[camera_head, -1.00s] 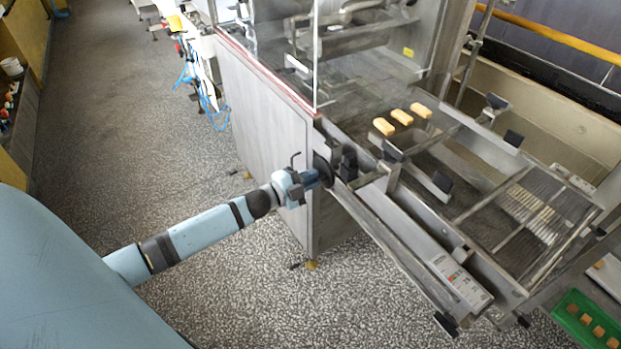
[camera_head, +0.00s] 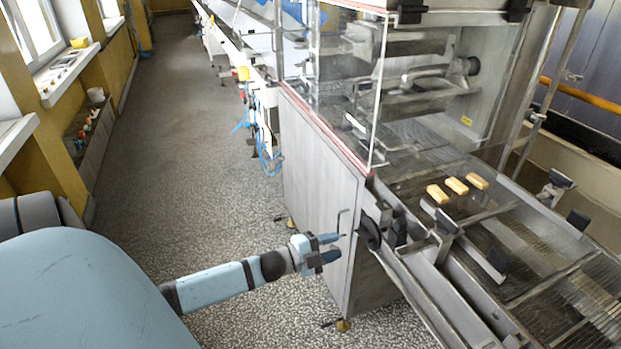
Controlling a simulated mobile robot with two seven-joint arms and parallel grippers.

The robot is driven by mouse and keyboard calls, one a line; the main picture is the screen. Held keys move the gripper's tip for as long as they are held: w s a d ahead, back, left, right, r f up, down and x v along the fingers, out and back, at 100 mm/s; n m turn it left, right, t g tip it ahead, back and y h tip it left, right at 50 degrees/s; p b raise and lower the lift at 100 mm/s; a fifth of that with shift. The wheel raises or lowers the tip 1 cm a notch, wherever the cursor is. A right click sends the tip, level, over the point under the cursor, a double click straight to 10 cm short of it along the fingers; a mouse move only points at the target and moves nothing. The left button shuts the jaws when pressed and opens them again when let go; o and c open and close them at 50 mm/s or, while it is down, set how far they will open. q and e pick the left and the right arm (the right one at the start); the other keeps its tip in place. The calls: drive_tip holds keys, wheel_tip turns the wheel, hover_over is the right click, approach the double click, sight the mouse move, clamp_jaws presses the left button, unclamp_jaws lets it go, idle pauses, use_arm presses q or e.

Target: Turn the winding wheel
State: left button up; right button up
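The winding wheel (camera_head: 369,231) is a dark disc seen nearly edge-on, at the near corner of the steel machine, beside the start of the sloping frame. My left gripper (camera_head: 337,247) is just left of it in the picture, in front of the cabinet side. Its two fingers are apart, with nothing visible between them. A gap shows between the fingertips and the wheel. The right gripper is out of view.
The steel cabinet (camera_head: 318,175) with clear guards stands behind the gripper. A thin bent rod (camera_head: 341,222) projects close above the fingers. The speckled floor (camera_head: 190,150) at left is open.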

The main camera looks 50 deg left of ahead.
use_arm(q)
drive_tip(key=v, duration=0.6)
drive_tip(key=shift+s, duration=0.25)
drive_tip(key=s+d+f+n+g+y, duration=0.1)
drive_tip(key=s+d+f+n+g, duration=0.1)
drive_tip(key=s+d+f+n, duration=0.4)
drive_tip(key=s+d+f+n+g+y, duration=0.15)
drive_tip(key=d+n, duration=0.25)
drive_tip(key=d, duration=0.5)
drive_tip(key=s+d+f+n+g+y, duration=0.1)
drive_tip(key=s+d+f+n+g, duration=0.15)
drive_tip(key=s+d+n, duration=0.35)
wheel_tip(320, 180, up, 11)
drive_tip(key=m+p, duration=0.1)
drive_tip(key=p, duration=1.2)
drive_tip(key=shift+d+m, duration=0.3)
drive_tip(key=shift+d, duration=0.2)
